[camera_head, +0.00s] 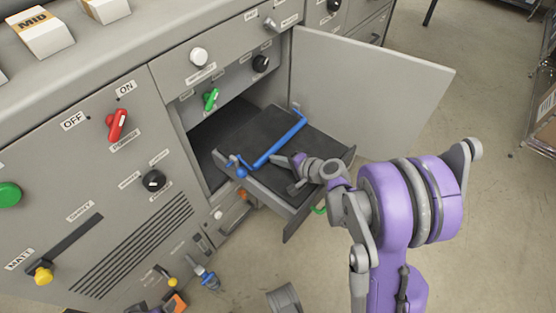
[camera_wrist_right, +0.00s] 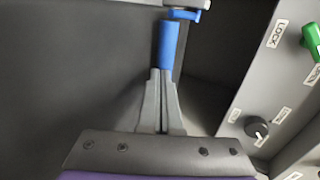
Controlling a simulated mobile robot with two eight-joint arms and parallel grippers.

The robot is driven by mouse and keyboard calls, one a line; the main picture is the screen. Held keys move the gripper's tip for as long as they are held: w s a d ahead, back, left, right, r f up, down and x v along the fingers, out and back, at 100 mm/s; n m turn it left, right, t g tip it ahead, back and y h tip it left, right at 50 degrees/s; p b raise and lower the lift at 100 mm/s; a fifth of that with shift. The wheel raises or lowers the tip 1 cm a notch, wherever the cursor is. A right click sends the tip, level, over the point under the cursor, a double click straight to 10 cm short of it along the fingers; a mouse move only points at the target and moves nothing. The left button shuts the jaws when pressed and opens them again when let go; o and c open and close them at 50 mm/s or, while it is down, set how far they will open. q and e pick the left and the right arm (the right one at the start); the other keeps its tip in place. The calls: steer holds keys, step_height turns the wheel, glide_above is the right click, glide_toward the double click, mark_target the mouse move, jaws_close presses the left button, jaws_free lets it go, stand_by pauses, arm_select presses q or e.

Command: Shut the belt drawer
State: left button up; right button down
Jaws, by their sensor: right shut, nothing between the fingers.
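The belt drawer (camera_head: 262,191) is pulled out of its bay in the grey machine, with a dark bed inside grey edges. A blue bar (camera_head: 280,145) lies across the drawer; a blue bar also shows in the right wrist view (camera_wrist_right: 168,45). My right gripper (camera_head: 284,161) is over the drawer beside the bar. Its fingers are shut and empty, and in the right wrist view their tips (camera_wrist_right: 162,74) are close to the bar. I cannot tell whether they touch it. My right arm hides part of the drawer's near side. My left gripper is not clearly in view.
A grey door panel (camera_head: 365,90) stands open behind the drawer. A green handle (camera_head: 211,99) and a black knob (camera_head: 261,63) are above the bay. A red switch (camera_head: 117,125) is at left. Open floor (camera_head: 480,125) is at right.

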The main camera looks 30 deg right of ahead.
steer(key=shift+w, duration=0.15)
steer(key=w+a, duration=0.5)
steer(key=w, duration=0.8)
steer(key=w+a, duration=0.6)
steer(key=w, duration=0.8)
steer(key=shift+a+b, duration=0.15)
steer(key=shift+b, duration=0.15)
